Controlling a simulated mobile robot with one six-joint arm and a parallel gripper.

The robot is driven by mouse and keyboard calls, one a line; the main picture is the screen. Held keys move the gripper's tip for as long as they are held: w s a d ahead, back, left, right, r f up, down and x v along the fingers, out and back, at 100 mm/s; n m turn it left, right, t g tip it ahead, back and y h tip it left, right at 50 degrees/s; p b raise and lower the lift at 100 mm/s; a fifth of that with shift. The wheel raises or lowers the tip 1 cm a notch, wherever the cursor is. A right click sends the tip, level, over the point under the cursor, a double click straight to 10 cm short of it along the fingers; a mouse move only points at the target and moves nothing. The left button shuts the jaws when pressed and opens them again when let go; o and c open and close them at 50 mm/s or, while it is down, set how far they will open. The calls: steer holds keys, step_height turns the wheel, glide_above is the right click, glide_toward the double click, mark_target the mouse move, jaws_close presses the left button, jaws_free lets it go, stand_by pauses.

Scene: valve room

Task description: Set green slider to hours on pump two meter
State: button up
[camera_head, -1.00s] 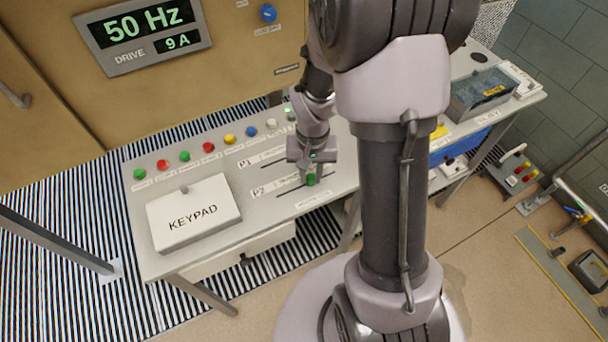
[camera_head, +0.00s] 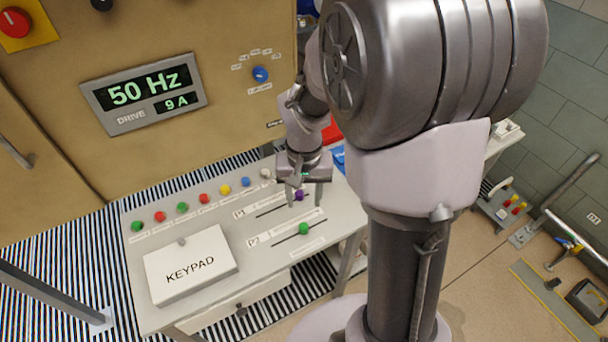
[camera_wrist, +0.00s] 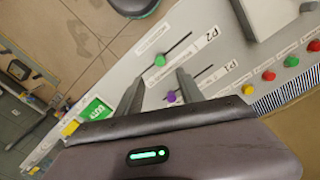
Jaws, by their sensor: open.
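The green slider knob (camera_head: 303,229) sits on the P2 slot of the grey console, a little right of the slot's middle. It also shows in the wrist view (camera_wrist: 160,60). The P2 label (camera_head: 252,241) is at the slot's left end; a small label beside the slot is too small to read. My gripper (camera_head: 305,198) is open and empty above the console, behind the green knob and near the purple knob (camera_head: 299,195) of the P1 slot. In the wrist view the purple knob (camera_wrist: 171,97) shows between the fingers, and the green knob lies beyond the fingertips.
The white keypad box (camera_head: 192,265) stands at the console's left. Several coloured buttons (camera_head: 182,207) run along its back edge. Behind is a tan panel with a drive display (camera_head: 145,92) reading 50 Hz and 9 A, and a blue dial (camera_head: 261,74).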

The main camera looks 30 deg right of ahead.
step_height(320, 180, up, 6)
steer(key=shift+f+p, duration=0.1)
steer(key=shift+p, duration=0.5)
